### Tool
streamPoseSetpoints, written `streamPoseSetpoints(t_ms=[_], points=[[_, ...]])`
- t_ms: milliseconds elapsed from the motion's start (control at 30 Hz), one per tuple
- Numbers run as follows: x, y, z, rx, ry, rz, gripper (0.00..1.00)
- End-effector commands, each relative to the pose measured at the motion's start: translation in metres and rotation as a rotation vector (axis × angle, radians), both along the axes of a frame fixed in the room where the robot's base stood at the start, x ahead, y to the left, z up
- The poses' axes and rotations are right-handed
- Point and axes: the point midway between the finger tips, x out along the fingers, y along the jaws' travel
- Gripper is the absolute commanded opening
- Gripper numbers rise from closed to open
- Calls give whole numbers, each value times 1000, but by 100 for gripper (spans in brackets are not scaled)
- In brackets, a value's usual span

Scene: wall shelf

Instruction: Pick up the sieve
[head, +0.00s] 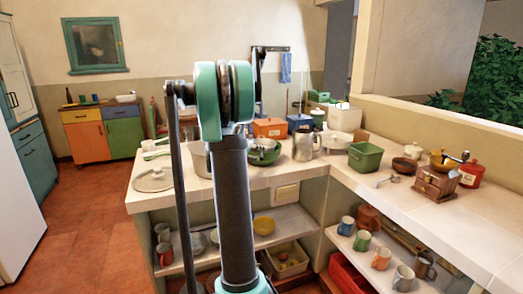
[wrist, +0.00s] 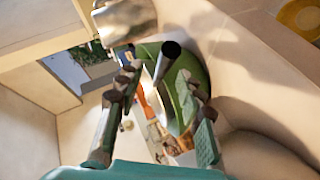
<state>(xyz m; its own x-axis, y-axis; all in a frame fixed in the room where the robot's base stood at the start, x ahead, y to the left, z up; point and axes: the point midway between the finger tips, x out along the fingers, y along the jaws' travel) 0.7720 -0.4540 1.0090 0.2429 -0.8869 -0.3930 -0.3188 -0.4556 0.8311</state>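In the head view a green bowl (head: 266,158) stands on the counter behind my arm, with a grey metal piece (head: 262,144) in it that looks like the sieve; my arm partly covers both. In the wrist view the green bowl (wrist: 203,72) is ahead of the fingers, and a dark round handle end (wrist: 170,50) points toward the camera, probably the sieve's. My gripper (wrist: 158,84) is open, with one finger on each side of this handle's line. No contact shows. My gripper is mostly hidden in the head view.
A metal kettle (head: 304,144) stands right of the bowl and also shows close by in the wrist view (wrist: 126,18). A pot (head: 194,160) and a lid (head: 154,180) are on the left. A green container (head: 365,156) and a coffee grinder (head: 437,182) stand farther right.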

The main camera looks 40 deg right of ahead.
Motion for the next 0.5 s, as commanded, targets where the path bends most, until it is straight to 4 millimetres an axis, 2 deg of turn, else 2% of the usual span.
streamPoseSetpoints(t_ms=[133,367,400,500], points=[[5,-19,-8,-1,0,-1,38],[5,-22,-9,0,1,0,38],[5,-22,-9,0,1,0,36],[5,-22,-9,0,1,0,24]])
